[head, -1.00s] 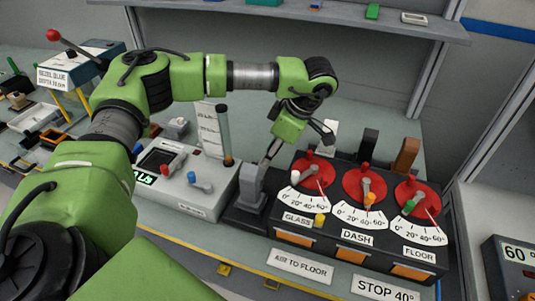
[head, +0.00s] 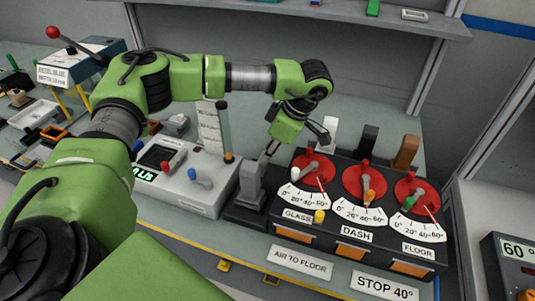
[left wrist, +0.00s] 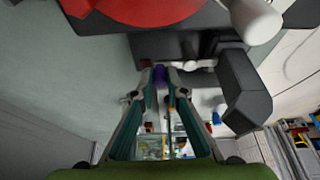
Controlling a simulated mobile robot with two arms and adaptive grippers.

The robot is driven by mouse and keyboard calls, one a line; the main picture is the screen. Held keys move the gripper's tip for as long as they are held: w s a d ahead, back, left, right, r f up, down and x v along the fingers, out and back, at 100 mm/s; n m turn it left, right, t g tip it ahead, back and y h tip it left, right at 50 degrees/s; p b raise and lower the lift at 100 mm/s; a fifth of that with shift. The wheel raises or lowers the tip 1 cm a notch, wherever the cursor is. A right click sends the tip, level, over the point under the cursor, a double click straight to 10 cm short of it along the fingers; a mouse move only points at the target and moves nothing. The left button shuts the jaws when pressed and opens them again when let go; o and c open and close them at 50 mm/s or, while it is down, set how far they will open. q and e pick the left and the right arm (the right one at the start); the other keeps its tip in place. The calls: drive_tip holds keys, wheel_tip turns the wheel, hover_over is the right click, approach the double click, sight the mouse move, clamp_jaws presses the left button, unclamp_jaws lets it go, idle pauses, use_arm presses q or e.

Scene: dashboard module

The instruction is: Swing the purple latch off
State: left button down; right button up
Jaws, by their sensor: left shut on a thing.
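The purple latch (left wrist: 160,76) shows as a small purple piece between the fingertips in the left wrist view. My left gripper (left wrist: 160,82) is shut on it. In the head view my left gripper (head: 268,156) reaches down beside the grey upright block (head: 251,187) at the left end of the dark dashboard module (head: 345,243). The latch cannot be made out there, behind the fingers and block. My right gripper is in neither view.
The module carries red dials with levers, the left one (head: 312,168) close to my gripper. A grey box with a display (head: 190,180) stands to its left. Signs such as AIR TO FLOOR (head: 300,262) lie along the front. A shelf (head: 300,12) runs above.

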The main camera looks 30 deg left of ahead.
use_arm(q)
drive_tip(key=n, duration=0.1)
drive_tip(key=a+n+g, duration=0.1)
drive_tip(key=n, duration=0.1)
drive_tip(key=shift+s+a+h+b, duration=0.15)
drive_tip(key=shift+h+b, duration=0.15)
drive_tip(key=shift+b, duration=0.05)
drive_tip(key=n, duration=0.2)
drive_tip(key=a+n+g+h, duration=0.1)
drive_tip(key=n, duration=0.1)
drive_tip(key=shift+s+a, duration=0.15)
drive_tip(key=shift+s, duration=0.25)
drive_tip(key=n, duration=0.1)
drive_tip(key=s+a+n+h, duration=0.1)
drive_tip(key=n, duration=0.1)
drive_tip(key=shift+r+n+g+p, duration=0.1)
drive_tip(key=shift+n+g+p, duration=0.2)
drive_tip(key=shift+g+p, duration=0.1)
drive_tip(key=shift+s+a+n+h+p, duration=0.1)
drive_tip(key=shift+s+n+h+p, duration=0.25)
drive_tip(key=shift+n, duration=0.7)
drive_tip(key=shift+s+a+n+h+p, duration=0.15)
drive_tip(key=shift+s+n+h, duration=0.3)
drive_tip(key=shift+n, duration=0.6)
drive_tip(key=shift+d, duration=0.1)
drive_tip(key=c, duration=2)
unclamp_jaws()
